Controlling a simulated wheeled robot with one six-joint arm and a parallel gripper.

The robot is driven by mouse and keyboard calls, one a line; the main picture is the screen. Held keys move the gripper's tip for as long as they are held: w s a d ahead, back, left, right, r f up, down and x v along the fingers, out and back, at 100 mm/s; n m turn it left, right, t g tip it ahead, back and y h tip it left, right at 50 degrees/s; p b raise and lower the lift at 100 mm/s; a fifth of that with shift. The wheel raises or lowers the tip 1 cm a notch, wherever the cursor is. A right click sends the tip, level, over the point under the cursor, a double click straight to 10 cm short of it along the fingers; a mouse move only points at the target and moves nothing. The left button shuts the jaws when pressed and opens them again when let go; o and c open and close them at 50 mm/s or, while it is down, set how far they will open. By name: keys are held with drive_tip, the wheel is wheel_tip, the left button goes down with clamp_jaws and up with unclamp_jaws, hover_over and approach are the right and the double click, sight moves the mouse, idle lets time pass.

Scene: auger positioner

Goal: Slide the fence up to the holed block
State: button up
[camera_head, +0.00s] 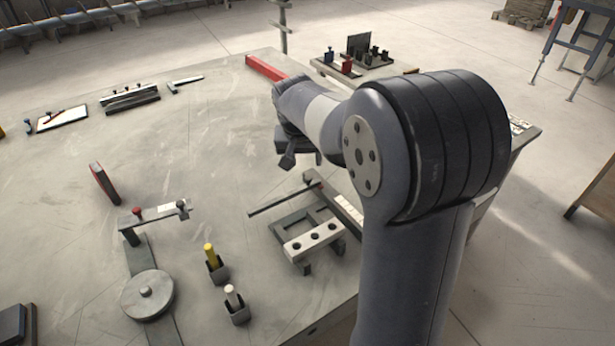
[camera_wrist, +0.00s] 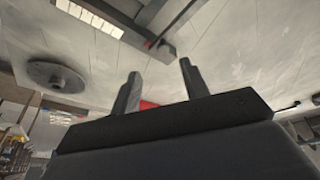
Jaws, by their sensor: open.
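The holed block (camera_head: 314,238) is a pale bar with several dark holes along its top. It lies across the near part of a dark frame (camera_head: 290,222) at the right of the table. A thin dark bar (camera_head: 283,200), which looks like the fence, lies beyond the block with a gap between them. A similar dark bar (camera_wrist: 176,25) shows at the top of the wrist view. My gripper (camera_head: 301,161) is above the table beyond this bar, apart from it. In the wrist view its two fingers (camera_wrist: 158,68) stand apart with nothing between them.
A printed scale (camera_head: 347,209) runs beside the frame. Two small holders with a yellow peg (camera_head: 210,254) and a pale peg (camera_head: 232,295) stand to the left. A round disc (camera_head: 147,294) is farther left. A red bar (camera_head: 264,67) lies at the far edge. The table's middle is clear.

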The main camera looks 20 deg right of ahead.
sight(308, 178)
drive_tip(key=w+f, duration=0.1)
drive_tip(key=f, duration=0.2)
drive_tip(key=w+d+f+m, duration=0.1)
drive_tip(key=w+f, duration=0.1)
drive_tip(key=f, duration=0.1)
drive_tip(key=w+f+m, duration=0.1)
drive_tip(key=f, duration=0.2)
drive_tip(key=shift+w+d+f, duration=0.35)
drive_tip(key=shift+d+f, duration=0.05)
drive_tip(key=shift+c, duration=0.2)
clamp_jaws()
